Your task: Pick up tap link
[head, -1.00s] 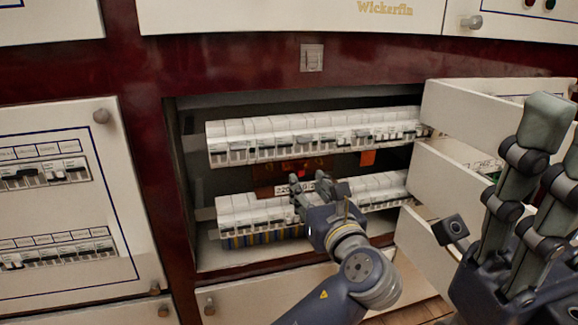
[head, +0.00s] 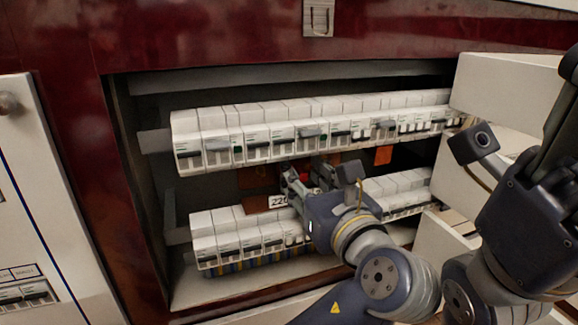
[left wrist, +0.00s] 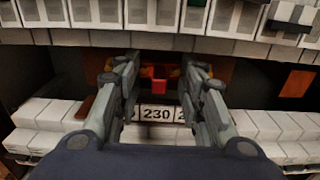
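The tap link looks to be the small red piece (left wrist: 158,82) in the left wrist view, above a white label reading 230 (left wrist: 156,113). Yellow bits show on either side of it. My left gripper (left wrist: 158,72) is open, with one finger on each side of the red piece and gaps between. In the head view my left gripper (head: 318,178) reaches into the cabinet between the two breaker rows and hides most of the red piece. My right arm fills the right edge of the head view; its fingertips are cut off.
The upper breaker row (head: 310,125) runs just above my left gripper, and the lower row (head: 240,235) lies below and beside it. An orange tag (head: 383,155) hangs to the right. Open white door panels (head: 505,95) stand at right.

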